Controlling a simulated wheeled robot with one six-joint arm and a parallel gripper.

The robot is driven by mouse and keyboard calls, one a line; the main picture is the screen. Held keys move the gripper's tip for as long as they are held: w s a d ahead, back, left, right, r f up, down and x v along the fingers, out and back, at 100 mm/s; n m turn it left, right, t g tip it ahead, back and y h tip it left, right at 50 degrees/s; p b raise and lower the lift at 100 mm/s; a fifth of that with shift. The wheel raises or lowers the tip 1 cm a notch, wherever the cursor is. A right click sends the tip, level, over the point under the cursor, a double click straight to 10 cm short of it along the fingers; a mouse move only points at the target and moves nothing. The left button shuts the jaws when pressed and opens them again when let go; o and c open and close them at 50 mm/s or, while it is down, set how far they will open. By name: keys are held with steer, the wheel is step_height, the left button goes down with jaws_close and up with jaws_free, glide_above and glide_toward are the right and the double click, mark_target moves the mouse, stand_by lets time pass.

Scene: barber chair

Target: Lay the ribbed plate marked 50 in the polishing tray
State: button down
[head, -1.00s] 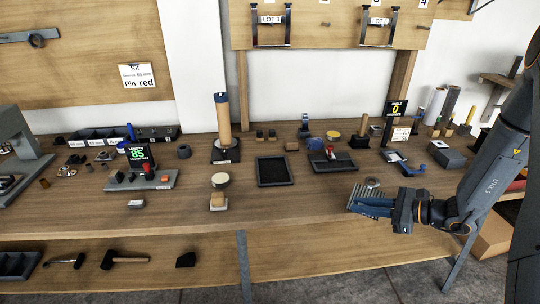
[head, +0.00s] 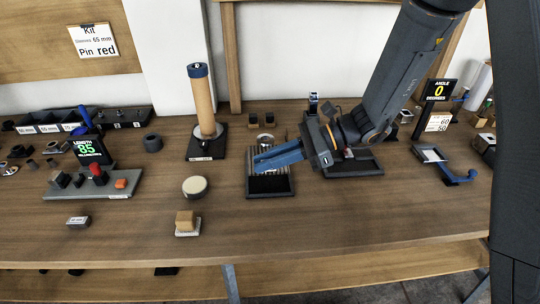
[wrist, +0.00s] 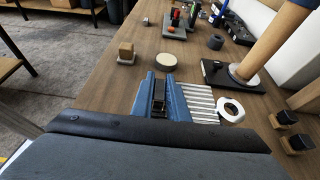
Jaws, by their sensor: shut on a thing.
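My gripper (head: 258,162) is shut on the ribbed plate (head: 285,168), a silvery plate with parallel ridges. In the wrist view the ridges (wrist: 203,104) stick out to the right of my blue fingers (wrist: 160,90). A pale ring (wrist: 231,110) shows at the plate's far end. The plate is over the dark polishing tray (head: 271,196), whose front part is bare. I cannot tell whether the plate touches the tray floor. The fingers hide much of the plate, and no number can be read on it.
A post with a wooden roller (head: 204,100) stands behind left of the tray. A round cream pad (head: 195,186) and a wooden block (head: 186,221) lie to its left. A dark stand (head: 352,165) is close on the right, under my arm. The front table strip is clear.

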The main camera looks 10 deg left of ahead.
steer(key=shift+f+b, duration=2.65)
steer(key=shift+f, duration=0.6)
steer(key=c, duration=1.6)
jaws_free()
steer(key=shift+c, duration=0.2)
steer(key=shift+d, duration=0.1)
steer(key=v, duration=0.7)
steer(key=shift+w+d+r, duration=0.1)
steer(key=shift+d+r, duration=0.05)
steer(key=shift+d, duration=0.15)
